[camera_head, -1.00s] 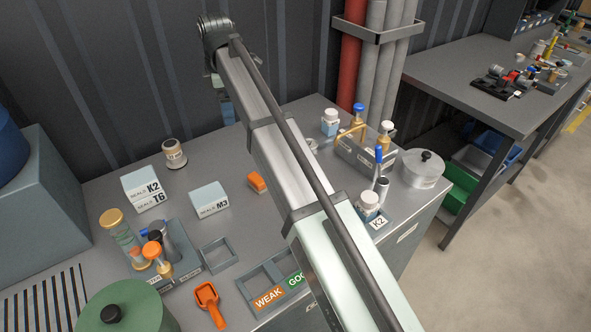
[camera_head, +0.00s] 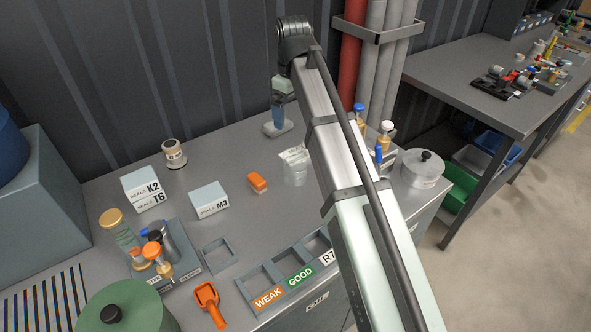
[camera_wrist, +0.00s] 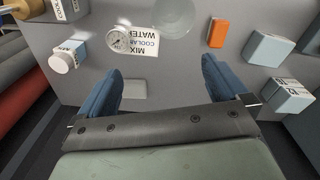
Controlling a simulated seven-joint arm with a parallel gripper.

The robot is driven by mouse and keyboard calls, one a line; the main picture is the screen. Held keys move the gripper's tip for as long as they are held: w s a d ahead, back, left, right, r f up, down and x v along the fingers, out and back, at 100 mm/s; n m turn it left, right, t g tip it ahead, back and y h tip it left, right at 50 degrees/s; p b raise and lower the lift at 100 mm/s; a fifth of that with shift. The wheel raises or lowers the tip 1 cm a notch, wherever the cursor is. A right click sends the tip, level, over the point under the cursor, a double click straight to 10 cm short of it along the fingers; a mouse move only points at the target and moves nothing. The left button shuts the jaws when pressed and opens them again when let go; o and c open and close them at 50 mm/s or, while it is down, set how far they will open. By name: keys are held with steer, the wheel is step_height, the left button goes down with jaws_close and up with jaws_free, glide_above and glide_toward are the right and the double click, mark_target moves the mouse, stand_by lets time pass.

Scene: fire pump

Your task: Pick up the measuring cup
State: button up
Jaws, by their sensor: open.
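The measuring cup (camera_head: 294,168) is a clear, see-through cup standing upright on the grey bench, right of an orange block. In the wrist view the cup (camera_wrist: 172,17) shows near the top edge, beyond the fingertips and roughly between their lines. My gripper (camera_head: 278,125) is above the bench behind the cup, apart from it. In the wrist view my gripper (camera_wrist: 160,78) has its two blue fingers wide apart with nothing between them. My arm hides part of the bench right of the cup.
The orange block (camera_head: 257,182) and seal boxes (camera_head: 209,199) lie left of the cup. A labelled tray (camera_head: 285,275) is in front. In the wrist view, a gauge (camera_wrist: 118,40) and a white-capped bottle (camera_wrist: 62,62) are left of the cup. A lidded pot (camera_head: 422,168) stands right.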

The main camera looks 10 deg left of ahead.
mark_target(295, 167)
steer(key=shift+s+d+f+m+g, duration=0.1)
steer(key=shift+s+d+f+m, duration=0.35)
steer(key=shift+f+m, duration=3.2)
steer(key=shift+s+d+f+m+g, duration=0.1)
steer(key=shift+s+f+m, duration=0.9)
steer(key=shift+m, duration=4.9)
steer(key=shift+s+d+f+m+g, duration=0.1)
steer(key=shift+s+d+f+m, duration=0.2)
steer(key=shift+f+m, duration=3.5)
step_height(295, 167, up, 2)
steer(key=shift+m, duration=0.95)
steer(key=shift+c, duration=0.5)
steer(key=c, duration=0.9)
